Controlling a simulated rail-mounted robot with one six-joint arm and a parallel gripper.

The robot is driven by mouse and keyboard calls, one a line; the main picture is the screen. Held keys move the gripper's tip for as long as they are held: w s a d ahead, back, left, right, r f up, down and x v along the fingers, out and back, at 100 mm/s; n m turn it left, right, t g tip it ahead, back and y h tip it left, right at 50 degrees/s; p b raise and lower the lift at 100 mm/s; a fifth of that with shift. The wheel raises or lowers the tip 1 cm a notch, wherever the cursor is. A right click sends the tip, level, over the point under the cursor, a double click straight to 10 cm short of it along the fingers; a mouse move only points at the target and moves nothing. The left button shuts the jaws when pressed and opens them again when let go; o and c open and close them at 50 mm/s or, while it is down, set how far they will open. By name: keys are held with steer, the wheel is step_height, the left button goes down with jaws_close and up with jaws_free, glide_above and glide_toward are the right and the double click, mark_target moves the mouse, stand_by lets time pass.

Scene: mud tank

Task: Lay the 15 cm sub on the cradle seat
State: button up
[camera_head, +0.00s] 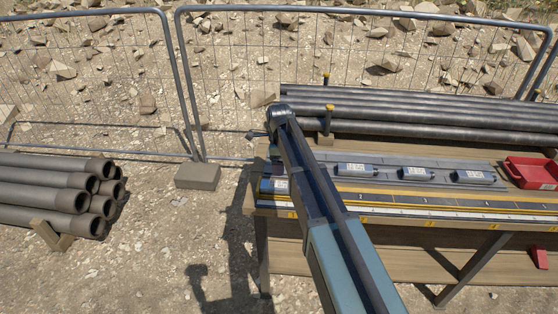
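Several short grey-blue cylindrical subs with white labels lie on the bench. One sub (273,186) is at the bench's left end, close beside my arm. Three more lie in a row to the right: one sub (357,170), a shorter-looking one (417,174) and another (474,177). The label text is too small to read, so I cannot tell which is the 15 cm sub. I cannot make out the cradle seat for certain. My arm reaches up from the bottom of the picture to the bench's left end.
The bench (400,197) carries a numbered yellow scale strip. A red tray (533,172) stands at its right. Long dark pipes (420,118) lie behind it, with yellow-topped posts near. Stacked pipes (45,182) lie left. A mesh fence (90,80) closes the back.

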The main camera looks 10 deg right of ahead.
mark_target(279, 184)
step_height(279, 184, down, 11)
steer(key=b, duration=1)
steer(key=shift+b, duration=0.4)
steer(key=shift+r, duration=0.15)
steer(key=c, duration=1.1)
steer(key=o, duration=1.1)
step_height(279, 184, up, 11)
steer(key=p, duration=1.1)
